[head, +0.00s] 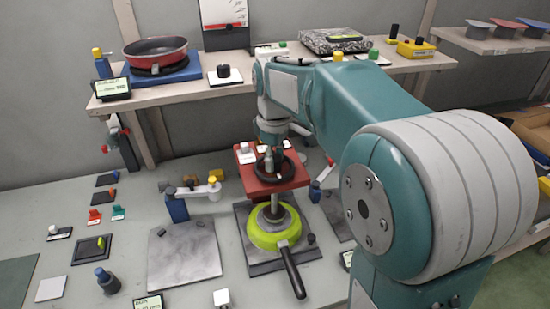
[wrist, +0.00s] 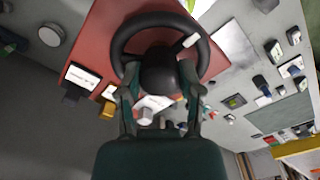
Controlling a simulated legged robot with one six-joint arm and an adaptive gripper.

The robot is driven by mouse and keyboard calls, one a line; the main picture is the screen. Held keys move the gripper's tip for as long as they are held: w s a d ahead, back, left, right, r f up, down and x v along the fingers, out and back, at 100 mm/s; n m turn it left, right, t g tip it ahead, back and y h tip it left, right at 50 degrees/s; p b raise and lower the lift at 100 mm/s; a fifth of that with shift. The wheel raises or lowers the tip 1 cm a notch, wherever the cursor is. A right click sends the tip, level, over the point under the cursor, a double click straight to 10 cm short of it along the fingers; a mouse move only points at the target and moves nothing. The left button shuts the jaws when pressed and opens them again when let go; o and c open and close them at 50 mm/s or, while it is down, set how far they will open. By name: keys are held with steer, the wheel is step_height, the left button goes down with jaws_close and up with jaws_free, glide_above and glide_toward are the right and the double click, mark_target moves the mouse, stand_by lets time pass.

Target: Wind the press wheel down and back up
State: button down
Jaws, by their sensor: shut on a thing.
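The press has a red top plate (head: 300,180) with a dark round press wheel (head: 287,171) on it. Below the plate, a metal shaft (head: 275,205) comes down over a lime-green pan (head: 262,236) with a black handle, on a dark base. In the wrist view the black wheel (wrist: 121,47) and its pale knob (wrist: 190,41) lie in front of the red plate (wrist: 88,50). My gripper (wrist: 160,85) is at the wheel's hub, with a finger on each side, shut on it. In the head view my gripper (head: 269,160) stands over the wheel, partly hiding it.
A grey plate (head: 185,255) and a blue post with a swing arm (head: 178,208) stand left of the press. A shelf (head: 220,88) behind holds a red pan (head: 155,50) on a blue stand. Several small fixtures lie on the table at left.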

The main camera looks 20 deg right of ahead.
steer(key=shift+a+f, duration=0.1)
steer(key=shift+f, duration=0.15)
steer(key=shift+c, duration=1.3)
jaws_free()
steer(key=shift+w, duration=0.1)
steer(key=shift+r, duration=0.2)
step_height(320, 180, up, 12)
steer(key=shift+a+f, duration=0.15)
steer(key=shift+f, duration=0.05)
